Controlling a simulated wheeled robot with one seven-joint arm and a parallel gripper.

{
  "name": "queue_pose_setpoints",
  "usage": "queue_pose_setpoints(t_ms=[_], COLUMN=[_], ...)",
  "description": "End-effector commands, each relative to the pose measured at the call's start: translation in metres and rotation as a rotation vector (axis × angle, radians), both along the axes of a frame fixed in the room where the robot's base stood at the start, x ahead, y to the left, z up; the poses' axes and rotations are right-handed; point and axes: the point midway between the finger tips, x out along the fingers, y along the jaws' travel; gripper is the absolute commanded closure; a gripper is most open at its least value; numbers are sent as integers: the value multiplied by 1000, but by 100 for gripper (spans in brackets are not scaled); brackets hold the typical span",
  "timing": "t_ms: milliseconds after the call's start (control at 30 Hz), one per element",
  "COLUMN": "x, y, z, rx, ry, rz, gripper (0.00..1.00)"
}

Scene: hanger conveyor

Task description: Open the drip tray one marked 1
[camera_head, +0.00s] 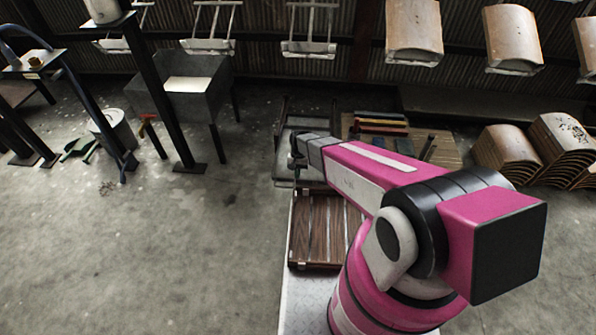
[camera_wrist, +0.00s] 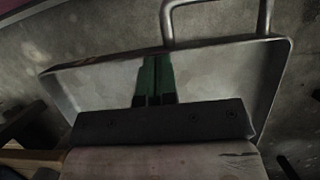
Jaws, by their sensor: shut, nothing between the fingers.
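A shallow grey metal tray (camera_wrist: 230,75) with raised rims fills the middle of the wrist view. A bent metal bar handle (camera_wrist: 215,8) rises from its far rim. I see no mark 1 on it, so I cannot tell if it is the named tray. My gripper (camera_wrist: 153,66) has its green-faced fingers together, over the tray and short of the handle; contact with the tray floor is unclear. In the head view, my gripper (camera_head: 296,152) is over a grey metal piece (camera_head: 283,172), partly hidden by my arm.
Hangers (camera_head: 308,48) hang along the back.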

Motion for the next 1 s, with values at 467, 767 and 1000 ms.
queue_pose_setpoints(t_ms=[467, 767, 1000], x=[35, 55, 67], y=[-5, -7, -8], z=[-2, 58, 86], rx=[1, 0, 0], ry=[-1, -2, -2], rz=[-1, 0, -1], gripper=[100, 100, 100])
